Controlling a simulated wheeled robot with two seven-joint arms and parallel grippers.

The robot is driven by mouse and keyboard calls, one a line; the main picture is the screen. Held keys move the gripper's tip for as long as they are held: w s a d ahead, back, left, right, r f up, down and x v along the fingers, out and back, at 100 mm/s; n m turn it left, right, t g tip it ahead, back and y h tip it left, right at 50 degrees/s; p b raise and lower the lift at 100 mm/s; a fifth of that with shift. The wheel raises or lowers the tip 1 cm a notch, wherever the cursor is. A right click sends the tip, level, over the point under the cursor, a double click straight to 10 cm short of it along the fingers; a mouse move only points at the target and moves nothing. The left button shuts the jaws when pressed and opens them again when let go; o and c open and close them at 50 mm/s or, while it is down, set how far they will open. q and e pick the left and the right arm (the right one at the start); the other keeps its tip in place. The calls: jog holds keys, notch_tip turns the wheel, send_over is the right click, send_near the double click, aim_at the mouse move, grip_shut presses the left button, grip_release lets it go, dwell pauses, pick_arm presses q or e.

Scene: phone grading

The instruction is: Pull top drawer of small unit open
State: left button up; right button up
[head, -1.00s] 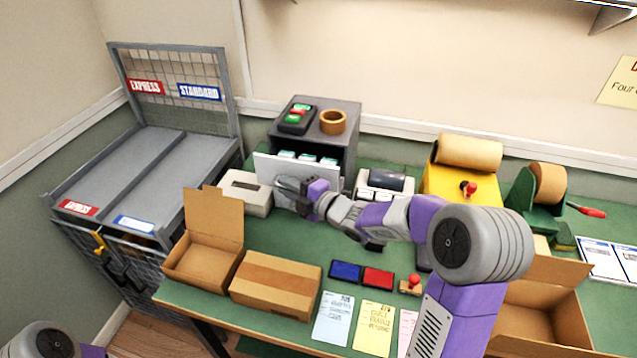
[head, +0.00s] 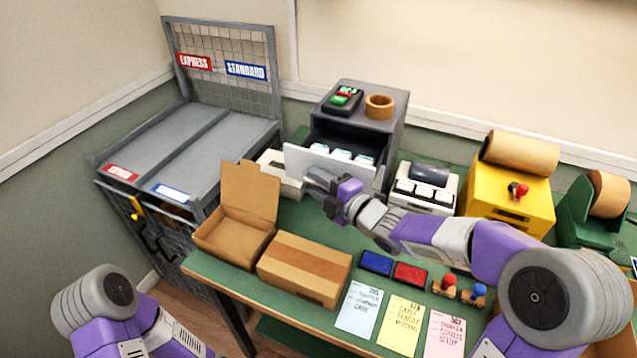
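The small unit (head: 388,133) is a dark grey cabinet at the back of the green table. Its top drawer (head: 301,160) is pulled out, with a light front panel. Several white and teal items (head: 342,154) show inside it.
A black device with green and red buttons (head: 342,101) and a tape roll (head: 380,107) sit on the unit. A white machine (head: 424,187) stands to the right. An open carton (head: 235,230) and a closed carton (head: 304,270) lie in front.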

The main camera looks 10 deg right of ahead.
jog(key=v, duration=0.7)
jog(key=shift+s+d+p, duration=0.15)
jog(key=shift+s+p, duration=0.1)
jog(key=shift+p, duration=0.2)
